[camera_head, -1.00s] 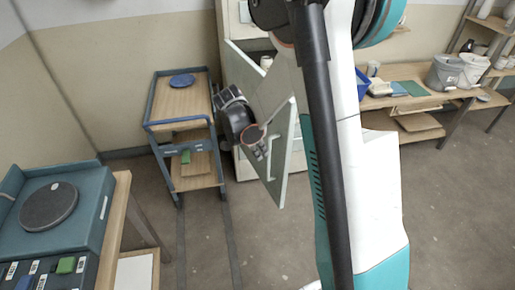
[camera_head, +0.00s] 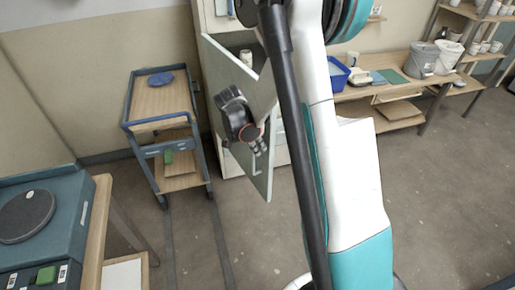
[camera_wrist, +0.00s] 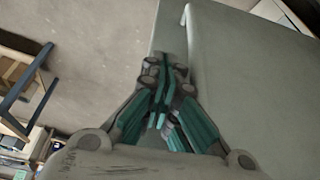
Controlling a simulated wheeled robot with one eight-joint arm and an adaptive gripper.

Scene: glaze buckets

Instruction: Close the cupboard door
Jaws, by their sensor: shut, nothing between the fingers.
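The cupboard door (camera_head: 265,180) is a pale grey-green panel that stands open, swung out from the cupboard (camera_head: 212,18). A thin bar handle (camera_head: 232,158) shows on its face. My gripper (camera_head: 260,148) is shut and empty, close against the door face near the handle and free edge. In the wrist view, the gripper's closed fingers (camera_wrist: 165,72) lie over the door (camera_wrist: 245,75), which fills the right side. I cannot tell whether the fingertips touch it. My arm hides part of the cupboard and door.
A blue-framed cart (camera_head: 160,110) stands left of the door. A wooden bench (camera_head: 355,94) with a blue bin (camera_head: 338,78) and grey buckets (camera_head: 422,60) is at the right. A pale cup (camera_head: 246,58) shows behind the door's top edge. Floor (camera_head: 440,190) is clear at right.

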